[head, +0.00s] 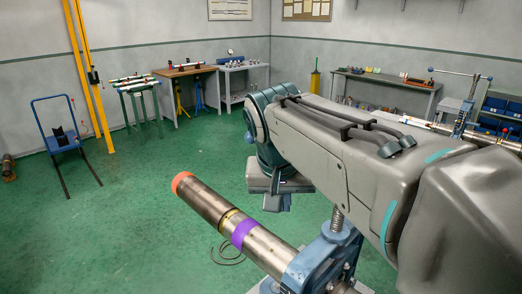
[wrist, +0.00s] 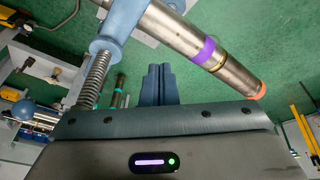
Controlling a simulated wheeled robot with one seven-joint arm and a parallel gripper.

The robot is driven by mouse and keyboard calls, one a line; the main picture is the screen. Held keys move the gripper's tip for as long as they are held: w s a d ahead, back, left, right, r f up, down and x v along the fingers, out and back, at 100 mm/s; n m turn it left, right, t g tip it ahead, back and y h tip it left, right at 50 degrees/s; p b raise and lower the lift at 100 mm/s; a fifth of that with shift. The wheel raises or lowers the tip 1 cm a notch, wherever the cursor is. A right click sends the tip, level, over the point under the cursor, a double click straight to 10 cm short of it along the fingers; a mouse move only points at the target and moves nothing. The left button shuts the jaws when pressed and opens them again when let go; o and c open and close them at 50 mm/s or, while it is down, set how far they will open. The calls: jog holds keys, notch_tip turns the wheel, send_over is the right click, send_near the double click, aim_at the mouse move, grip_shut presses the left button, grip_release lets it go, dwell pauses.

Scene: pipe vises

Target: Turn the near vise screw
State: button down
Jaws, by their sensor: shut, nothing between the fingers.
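The near vise (head: 322,256) is blue and grips a long steel pipe (head: 208,203) with a purple band and an orange end. Its threaded vise screw (head: 337,219) rises above the body, and my arm hides its top in the head view. In the wrist view the screw (wrist: 95,79) is at the left, below the blue vise body (wrist: 122,22). My gripper (head: 277,203) is behind and left of the screw in the head view. In the wrist view its fingers (wrist: 158,84) are together and empty, apart from the screw and the pipe (wrist: 205,52).
A blue ball (wrist: 25,110) on a bar shows at the left in the wrist view. Another blue vise (head: 464,118) with a T-handle stands at the right. Benches line the back wall. Green floor (head: 110,230) is mostly clear.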

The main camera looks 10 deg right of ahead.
jog(key=w+a+r+m+h+b, duration=0.1)
jog(key=w+a+r+m, duration=0.15)
jog(key=w+r, duration=0.25)
jog(key=w+a+r+m+h+b, duration=0.1)
jog(key=w+a+r+m+b, duration=0.1)
jog(key=w+r+m, duration=0.3)
jog(key=w+d+f+p, duration=0.1)
jog(key=w+d+f, duration=0.4)
jog(key=d+f, duration=0.1)
jog(key=shift+w+d+f, duration=0.25)
jog(key=shift+w+f, duration=0.05)
jog(key=shift+f, duration=0.05)
